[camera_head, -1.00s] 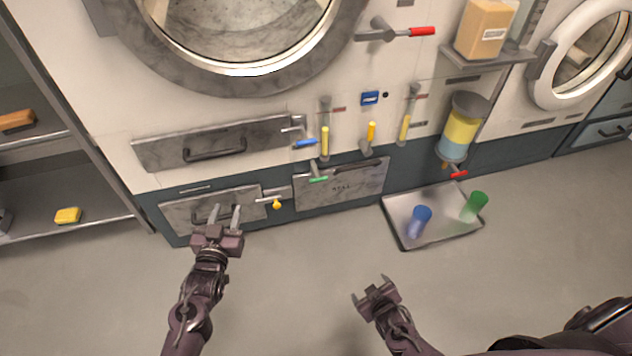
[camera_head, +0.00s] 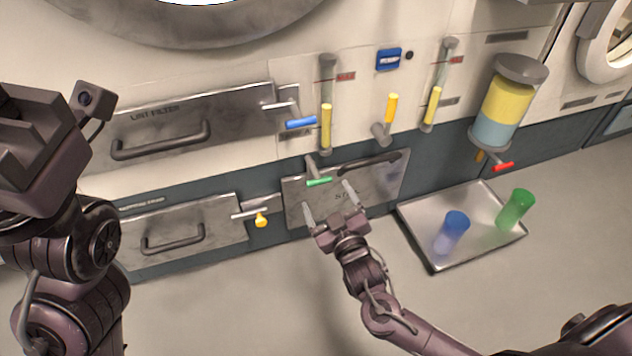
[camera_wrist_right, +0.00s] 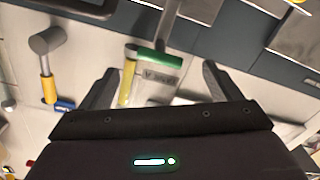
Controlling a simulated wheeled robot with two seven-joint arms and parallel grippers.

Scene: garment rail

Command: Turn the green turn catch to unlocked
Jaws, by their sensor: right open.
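The green turn catch (camera_head: 318,181) is a short green grip on a grey stem, at the top left edge of a grey metal panel (camera_head: 375,187). The grip lies about level across the picture. In the right wrist view the green grip (camera_wrist_right: 159,58) shows ahead, between the two fingers. My right gripper (camera_head: 328,199) is open and empty, just in front of and below the catch, and I see no contact. My left arm fills the left of the head view, and its fingers are out of sight.
A blue-handled catch (camera_head: 300,122) is above left and a yellow-knobbed catch (camera_head: 261,220) is left.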

